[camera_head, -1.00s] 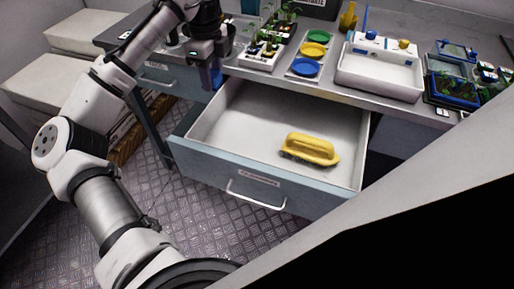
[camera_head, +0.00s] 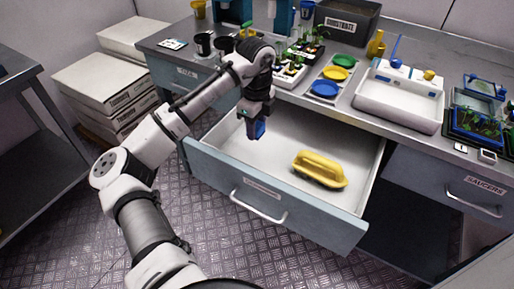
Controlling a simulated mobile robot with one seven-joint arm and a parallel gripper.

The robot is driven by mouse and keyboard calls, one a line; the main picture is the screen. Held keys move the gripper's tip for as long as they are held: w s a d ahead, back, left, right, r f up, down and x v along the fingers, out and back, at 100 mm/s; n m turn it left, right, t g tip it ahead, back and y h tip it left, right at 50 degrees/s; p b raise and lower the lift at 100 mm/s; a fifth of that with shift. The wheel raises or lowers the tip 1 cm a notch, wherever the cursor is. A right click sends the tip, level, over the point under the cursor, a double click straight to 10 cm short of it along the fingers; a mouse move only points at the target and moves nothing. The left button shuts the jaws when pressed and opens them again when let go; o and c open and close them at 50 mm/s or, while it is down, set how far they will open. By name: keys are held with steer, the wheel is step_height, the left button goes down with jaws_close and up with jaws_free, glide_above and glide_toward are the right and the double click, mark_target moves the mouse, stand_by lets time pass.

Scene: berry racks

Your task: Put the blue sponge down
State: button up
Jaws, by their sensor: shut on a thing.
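My gripper (camera_head: 256,119) points down and is shut on the blue sponge (camera_head: 258,131). Only a small part of the sponge shows below the fingers. Gripper and sponge appear over the left back part of the open drawer (camera_head: 232,182). I cannot tell whether the sponge touches the drawer floor. A yellow brush-like object (camera_head: 320,168) with a dark underside lies in the drawer, to the right of the sponge.
Behind the drawer, the counter holds seedling trays (camera_head: 291,72), a blue saucer (camera_head: 325,88) with green and yellow ones, and a white basin (camera_head: 400,99). Boxes (camera_head: 108,88) are stacked at the left. The drawer floor between sponge and yellow object is bare.

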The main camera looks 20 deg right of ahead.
mark_target(257, 125)
step_height(257, 125, down, 9)
steer(key=shift+f, duration=0.1)
stand_by(0.4)
steer(key=shift+f, duration=0.1)
steer(key=o, duration=0.9)
step_height(257, 125, up, 12)
steer(key=shift+r+b, duration=0.2)
steer(key=shift+b, duration=0.1)
steer(key=shift+d, duration=0.1)
